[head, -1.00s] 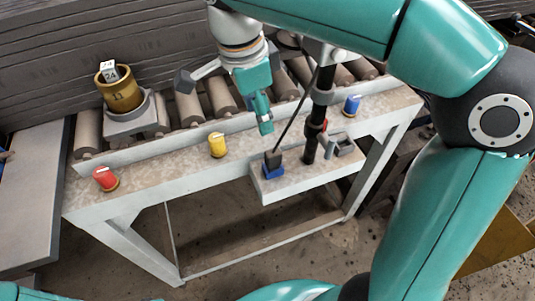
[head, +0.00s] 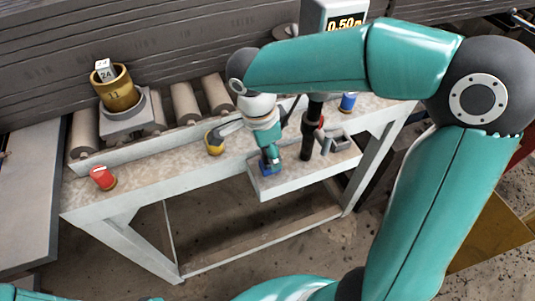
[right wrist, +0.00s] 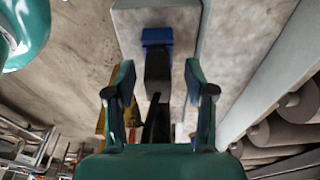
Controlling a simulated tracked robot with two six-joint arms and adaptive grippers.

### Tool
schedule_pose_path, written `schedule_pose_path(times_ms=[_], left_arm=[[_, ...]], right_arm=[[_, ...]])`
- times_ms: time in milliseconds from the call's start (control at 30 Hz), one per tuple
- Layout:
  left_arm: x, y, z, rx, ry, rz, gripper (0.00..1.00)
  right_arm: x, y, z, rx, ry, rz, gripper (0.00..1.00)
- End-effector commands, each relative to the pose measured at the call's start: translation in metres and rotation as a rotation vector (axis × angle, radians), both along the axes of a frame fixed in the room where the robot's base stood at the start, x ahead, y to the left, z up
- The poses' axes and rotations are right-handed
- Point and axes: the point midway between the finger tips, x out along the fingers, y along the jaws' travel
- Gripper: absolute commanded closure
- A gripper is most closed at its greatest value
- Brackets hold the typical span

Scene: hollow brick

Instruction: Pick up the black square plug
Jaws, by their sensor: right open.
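The black square plug (right wrist: 157,68) shows in the right wrist view, upright against a blue base (right wrist: 157,36). It lies between the two fingers of my right gripper (right wrist: 160,82), with gaps visible on both sides. In the head view my right gripper (head: 270,159) points down over the blue base (head: 267,172) on the small front shelf (head: 290,184) and hides the plug. The right gripper is open. My left gripper is out of view.
A black post (head: 308,140) and a grey holder (head: 334,142) stand just right of the gripper. Red (head: 103,177), yellow (head: 214,147) and blue (head: 348,102) knobs sit along the bench.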

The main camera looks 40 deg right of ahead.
Motion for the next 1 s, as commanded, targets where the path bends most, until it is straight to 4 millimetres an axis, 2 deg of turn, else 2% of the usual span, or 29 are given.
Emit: schedule_pose_path(times_ms=[100, 300, 367, 633, 1000], left_arm=[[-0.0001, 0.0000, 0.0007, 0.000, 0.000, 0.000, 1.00], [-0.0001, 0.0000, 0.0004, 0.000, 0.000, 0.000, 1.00], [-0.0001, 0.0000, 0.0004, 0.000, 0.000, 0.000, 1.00], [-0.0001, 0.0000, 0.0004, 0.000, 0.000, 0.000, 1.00], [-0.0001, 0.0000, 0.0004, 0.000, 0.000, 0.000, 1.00]], right_arm=[[-0.0006, -0.0013, -0.0074, 0.000, 0.000, -0.001, 0.46], [-0.0004, -0.0012, -0.0079, 0.001, -0.001, -0.001, 0.46], [-0.0004, -0.0011, -0.0078, 0.001, -0.001, -0.001, 0.54], [-0.0004, -0.0011, -0.0076, 0.001, -0.001, 0.000, 0.99], [0.0000, -0.0009, -0.0060, 0.001, -0.002, 0.000, 1.00]])
